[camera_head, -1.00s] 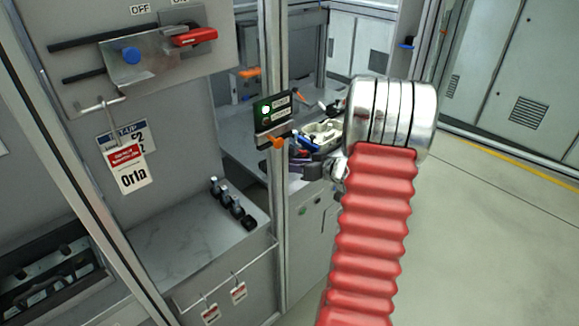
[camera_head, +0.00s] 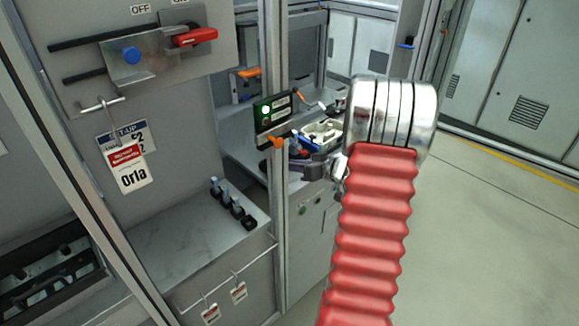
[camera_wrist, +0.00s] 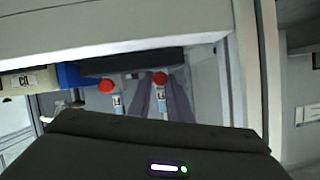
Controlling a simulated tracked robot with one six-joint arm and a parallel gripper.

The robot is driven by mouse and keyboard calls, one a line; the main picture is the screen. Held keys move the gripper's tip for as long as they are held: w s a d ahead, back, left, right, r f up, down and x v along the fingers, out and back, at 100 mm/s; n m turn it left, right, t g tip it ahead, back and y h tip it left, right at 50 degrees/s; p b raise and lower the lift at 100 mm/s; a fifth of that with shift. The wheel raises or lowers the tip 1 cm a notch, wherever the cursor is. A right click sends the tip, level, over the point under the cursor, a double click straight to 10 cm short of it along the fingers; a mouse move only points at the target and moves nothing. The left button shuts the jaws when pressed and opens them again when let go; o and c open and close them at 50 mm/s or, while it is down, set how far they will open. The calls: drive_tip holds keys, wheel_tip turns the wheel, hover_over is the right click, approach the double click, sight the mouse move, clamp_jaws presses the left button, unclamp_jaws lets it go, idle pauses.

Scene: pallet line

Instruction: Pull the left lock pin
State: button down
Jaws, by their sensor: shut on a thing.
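In the wrist view, two red-headed pins hang side by side below a dark bar: one on the left (camera_wrist: 107,86) and one on the right (camera_wrist: 160,78). My gripper (camera_wrist: 161,92) has its purple-grey fingers on both sides of the right-hand pin in that picture and is shut on it. The picture's left-hand pin stands free beside the fingers. In the head view, my gripper (camera_head: 314,171) shows small and partly covered behind my red arm sleeve. The pins cannot be made out there.
The floor at right (camera_head: 500,230) is clear.

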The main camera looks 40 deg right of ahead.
drive_tip(key=shift+s+d, duration=0.1)
drive_tip(key=shift+s, duration=1.4)
drive_tip(key=c, duration=1.6)
unclamp_jaws()
drive_tip(key=shift+s, duration=0.1)
drive_tip(key=v, duration=1.3)
drive_tip(key=shift+s, duration=0.35)
